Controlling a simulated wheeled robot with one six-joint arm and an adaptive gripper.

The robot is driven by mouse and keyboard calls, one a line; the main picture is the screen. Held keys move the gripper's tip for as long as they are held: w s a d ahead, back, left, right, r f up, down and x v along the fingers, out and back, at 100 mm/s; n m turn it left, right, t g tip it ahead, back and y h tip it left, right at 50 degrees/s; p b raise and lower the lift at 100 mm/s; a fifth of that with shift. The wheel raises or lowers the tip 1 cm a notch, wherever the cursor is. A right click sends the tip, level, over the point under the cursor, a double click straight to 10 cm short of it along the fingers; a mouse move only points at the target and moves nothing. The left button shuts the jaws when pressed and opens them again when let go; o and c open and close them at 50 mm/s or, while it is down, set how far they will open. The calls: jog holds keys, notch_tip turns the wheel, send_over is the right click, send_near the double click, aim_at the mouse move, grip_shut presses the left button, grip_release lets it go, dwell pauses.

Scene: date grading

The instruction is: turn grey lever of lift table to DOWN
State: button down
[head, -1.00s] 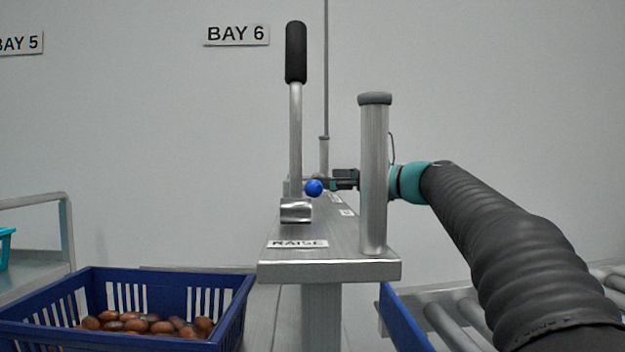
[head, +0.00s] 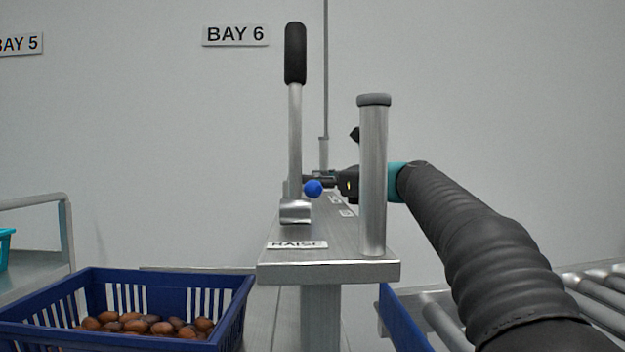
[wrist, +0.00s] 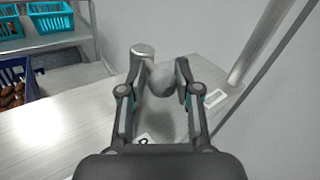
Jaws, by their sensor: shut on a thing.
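The grey lever's round knob (wrist: 163,80) sits between my fingers in the wrist view. My gripper (wrist: 160,70) is shut on it. The rest of the lever is hard to make out. A white label (wrist: 215,98) lies right of the knob, and another (wrist: 143,140) is partly covered by my gripper; neither can be read. In the head view, my gripper (head: 318,180) reaches in from the right behind the metal post, over the top plate (head: 340,268). The grey knob cannot be made out there. A blue ball knob (head: 313,188) is nearer the head camera.
A tall lever with a black grip (head: 295,55) stands upright behind a RAISE label (head: 297,244). A metal post (head: 373,180) rises at the plate's right, close to my arm. A blue crate of dates (head: 130,278) is at lower left. Rollers (head: 455,325) lie at right.

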jog(key=shift+w+r+n+g+y+p, duration=0.45)
jog(key=shift+n+g+p, duration=0.2)
jog(key=shift+p, duration=1.25)
jog(key=n+g+y+p, duration=0.1)
jog(key=p, duration=0.2)
jog(key=w+n+g+y+p, duration=0.1)
jog(key=g+p, duration=0.1)
jog(key=p, duration=0.1)
jog(key=shift+f+g, duration=0.1)
jog(key=shift+g, duration=0.15)
jog(key=shift+w+f+n+g+p, duration=0.1)
jog(key=shift+f+n+g+p, duration=0.1)
jog(key=shift+n+g+p, duration=0.6)
jog(key=shift+m, duration=0.25)
jog(key=shift+f, duration=0.1)
jog(key=c, duration=0.8)
grip_release()
jog(key=shift+a, duration=0.15)
jog(key=shift+d, duration=0.2)
